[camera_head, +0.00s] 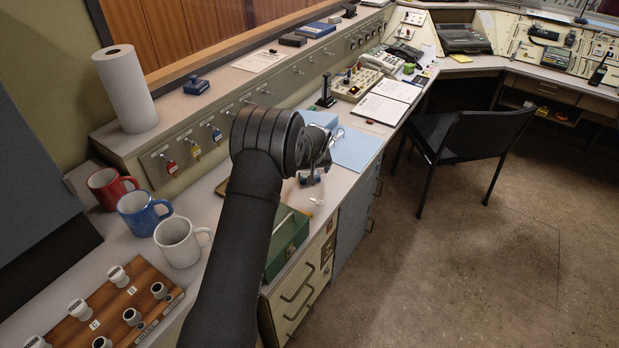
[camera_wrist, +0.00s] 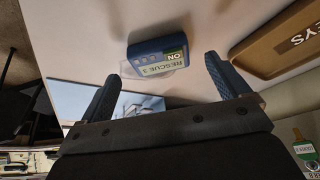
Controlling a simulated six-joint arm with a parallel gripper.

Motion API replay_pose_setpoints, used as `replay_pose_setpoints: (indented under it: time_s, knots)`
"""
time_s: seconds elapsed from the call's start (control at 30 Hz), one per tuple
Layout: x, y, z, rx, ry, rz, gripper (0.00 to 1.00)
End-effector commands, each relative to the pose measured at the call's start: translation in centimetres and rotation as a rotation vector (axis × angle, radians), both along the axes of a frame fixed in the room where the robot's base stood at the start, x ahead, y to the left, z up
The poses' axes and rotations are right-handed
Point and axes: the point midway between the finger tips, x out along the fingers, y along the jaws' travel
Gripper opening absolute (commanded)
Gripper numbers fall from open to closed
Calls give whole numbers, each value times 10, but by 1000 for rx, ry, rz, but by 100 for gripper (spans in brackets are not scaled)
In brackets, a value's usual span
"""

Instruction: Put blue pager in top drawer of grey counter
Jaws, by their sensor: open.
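In the wrist view the blue pager (camera_wrist: 150,49), labelled RESCUE 3, lies on the pale counter top. My gripper (camera_wrist: 160,68) is open, its two blue fingers on either side of the space in front of the pager, with nothing held. The grey drawer unit (camera_head: 351,226) stands under the counter, right of my arm. Its handles show on the right-hand front, and its drawers look shut.
A green box (camera_head: 287,243) stands near the counter edge beside my arm. A brown KEYS tray (camera_wrist: 280,42) and a blue sheet (camera_head: 357,149) lie near the pager. Mugs (camera_head: 141,212) stand left. A black chair (camera_head: 470,139) and open floor are right.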

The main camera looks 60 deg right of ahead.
Motion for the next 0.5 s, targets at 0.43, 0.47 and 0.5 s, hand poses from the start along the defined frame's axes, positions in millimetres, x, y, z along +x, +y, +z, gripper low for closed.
replay_pose_setpoints:
  time_s: [0.43, 0.47, 0.5]
  knots:
    - [8, -8, -25, -1, 0, 0, 93]
    - [8, -8, -25, -1, 0, 0, 93]
    - [8, -8, -25, -1, 0, 0, 91]
